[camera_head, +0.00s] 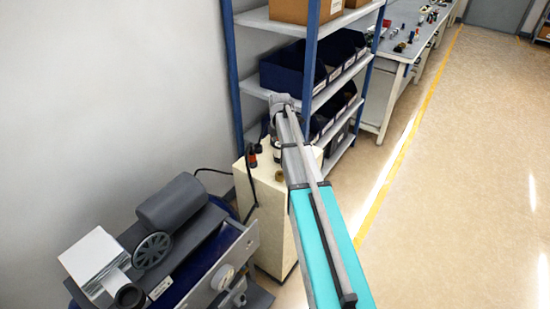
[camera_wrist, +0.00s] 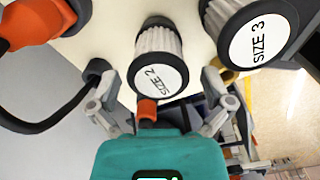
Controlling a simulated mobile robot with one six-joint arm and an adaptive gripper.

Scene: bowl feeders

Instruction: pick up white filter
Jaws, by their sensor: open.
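Two white pleated filters with round white end labels show in the wrist view. The filter marked SIZE 2 (camera_wrist: 158,70) is in the middle, and a larger filter marked SIZE 3 (camera_wrist: 256,35) is to its upper right. My gripper (camera_wrist: 156,82) is open, with one finger on each side of the SIZE 2 filter. It holds nothing, and I cannot tell whether either finger touches that filter. In the head view my arm reaches over a cream cabinet (camera_head: 270,217) and largely hides its top, so I cannot make out the filters there.
An orange and black object (camera_wrist: 38,22) with a black cable lies left of the filters. In the head view, a blue-framed shelf (camera_head: 313,60) with dark bins stands behind the cabinet. A grey motor machine (camera_head: 180,205) stands at the left. Open floor (camera_head: 465,190) lies right.

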